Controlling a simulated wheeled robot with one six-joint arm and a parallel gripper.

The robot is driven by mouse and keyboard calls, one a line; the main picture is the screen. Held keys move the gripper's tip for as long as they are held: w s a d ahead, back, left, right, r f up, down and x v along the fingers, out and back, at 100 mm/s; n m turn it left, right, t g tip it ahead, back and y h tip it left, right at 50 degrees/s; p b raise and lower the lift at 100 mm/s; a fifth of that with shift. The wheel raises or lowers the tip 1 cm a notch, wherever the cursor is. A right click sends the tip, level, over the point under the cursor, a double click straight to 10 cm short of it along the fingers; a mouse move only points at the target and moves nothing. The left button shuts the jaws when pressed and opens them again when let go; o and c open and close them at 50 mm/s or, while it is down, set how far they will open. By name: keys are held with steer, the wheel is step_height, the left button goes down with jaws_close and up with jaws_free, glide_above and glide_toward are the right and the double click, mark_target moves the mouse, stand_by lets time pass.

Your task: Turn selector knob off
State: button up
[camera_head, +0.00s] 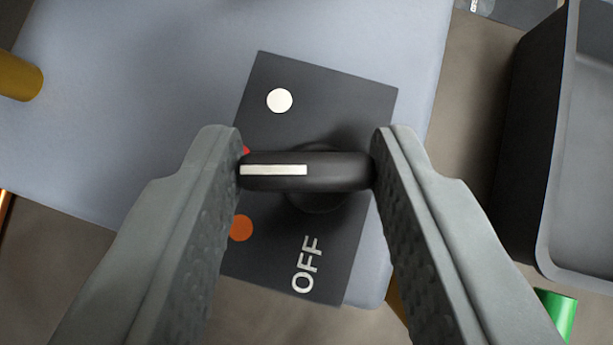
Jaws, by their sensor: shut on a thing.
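A black selector knob (340,172) with a long handle and a white pointer line sits on a dark panel (350,100). The handle lies crosswise in the view, and its white line runs toward the left end, near a partly hidden red mark (245,152). The panel also has a white dot (280,101), an orange dot (241,228) and the white word OFF (307,264) at its lower part. My gripper (307,172) is shut on the knob handle, one grey finger at each end. The fingers hide parts of the panel's left and right edges.
The panel rests on a pale blue-grey surface (130,110). A dark grey bin (520,150) stands at the right. A green object (558,312) is at lower right, and a yellow-brown cylinder (18,82) is at the left edge.

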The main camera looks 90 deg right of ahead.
steer(key=n+t, duration=0.3)
steer(key=shift+s+r+n+y, duration=0.1)
steer(key=shift+s+n+y, duration=0.15)
steer(key=shift+n+y, duration=0.05)
steer(key=n+t, duration=0.1)
steer(key=n+t+y, duration=0.1)
steer(key=n, duration=0.1)
steer(key=shift+s+n+y, duration=0.15)
steer(key=shift+n+y, duration=0.15)
steer(key=n+t+y, duration=0.2)
steer(key=n, duration=0.1)
steer(key=shift+s+d+n, duration=0.15)
steer(key=shift+n, duration=0.15)
steer(key=shift+s+d+n+t+y, duration=0.1)
steer(key=shift+n+t+y, duration=0.5)
steer(key=shift+n+y, duration=0.9)
steer(key=shift+n, duration=0.5)
steer(key=o, duration=1)
